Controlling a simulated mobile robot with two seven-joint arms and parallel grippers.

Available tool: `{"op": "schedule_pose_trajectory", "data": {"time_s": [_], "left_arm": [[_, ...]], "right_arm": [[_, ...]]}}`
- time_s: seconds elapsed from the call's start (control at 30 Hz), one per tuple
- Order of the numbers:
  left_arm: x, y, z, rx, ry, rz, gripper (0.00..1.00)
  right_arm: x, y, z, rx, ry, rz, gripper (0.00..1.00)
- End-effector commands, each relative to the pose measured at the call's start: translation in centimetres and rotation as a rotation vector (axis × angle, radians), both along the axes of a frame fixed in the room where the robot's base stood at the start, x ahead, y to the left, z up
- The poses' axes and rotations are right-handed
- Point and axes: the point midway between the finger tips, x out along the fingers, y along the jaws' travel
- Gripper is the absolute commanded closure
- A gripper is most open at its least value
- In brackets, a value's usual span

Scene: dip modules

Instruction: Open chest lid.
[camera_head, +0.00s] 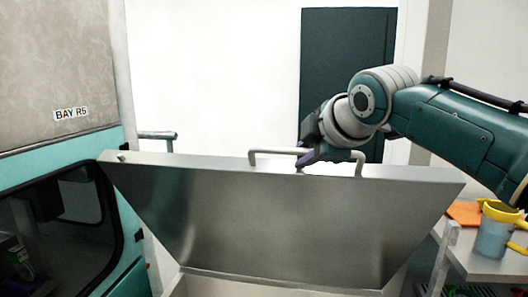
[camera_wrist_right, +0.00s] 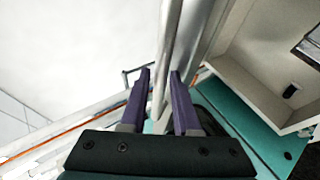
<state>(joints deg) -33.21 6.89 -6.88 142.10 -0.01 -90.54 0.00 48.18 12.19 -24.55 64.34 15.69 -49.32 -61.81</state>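The metal chest lid (camera_head: 290,220) is raised and tilted in the head view, its broad face towards me and its lower edge near the pale chest rim (camera_head: 215,288). A bar handle (camera_head: 275,152) runs along its upper edge. My right gripper (camera_head: 305,160) is at this handle, coming from the right. A pale box interior (camera_wrist_right: 270,65) shows at right there. My left gripper is not in view.
A teal-framed cabinet (camera_head: 60,150) marked BAY R5 stands close on the left. At right, a side table (camera_head: 480,262) holds a blue cup (camera_head: 492,240), a yellow item (camera_head: 503,211) and an orange cloth (camera_head: 464,212). A dark panel (camera_head: 345,50) is on the wall behind.

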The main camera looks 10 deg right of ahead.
Motion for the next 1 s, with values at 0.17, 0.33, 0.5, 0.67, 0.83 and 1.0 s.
{"op": "schedule_pose_trajectory", "data": {"time_s": [0.17, 0.33, 0.5, 0.67, 0.83, 1.0], "left_arm": [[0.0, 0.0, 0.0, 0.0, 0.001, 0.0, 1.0], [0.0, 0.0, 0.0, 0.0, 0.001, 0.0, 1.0], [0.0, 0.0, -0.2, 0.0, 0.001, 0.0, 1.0], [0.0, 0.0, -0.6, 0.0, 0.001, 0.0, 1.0], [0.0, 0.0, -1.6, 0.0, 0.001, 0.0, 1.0], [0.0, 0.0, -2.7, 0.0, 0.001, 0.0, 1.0]], "right_arm": [[0.0, 0.0, 0.0, 0.001, 0.001, 0.0, 0.53], [0.0, 0.0, -0.1, 0.001, 0.002, 0.0, 0.53], [-0.3, 0.0, 0.1, 0.001, 0.001, 0.0, 0.53], [-1.5, -0.2, 0.8, 0.0, -0.001, 0.0, 0.53], [-3.4, -0.4, 2.0, 0.0, -0.005, 0.0, 0.53], [-5.6, -0.7, 3.4, 0.0, -0.007, 0.001, 0.53]]}}
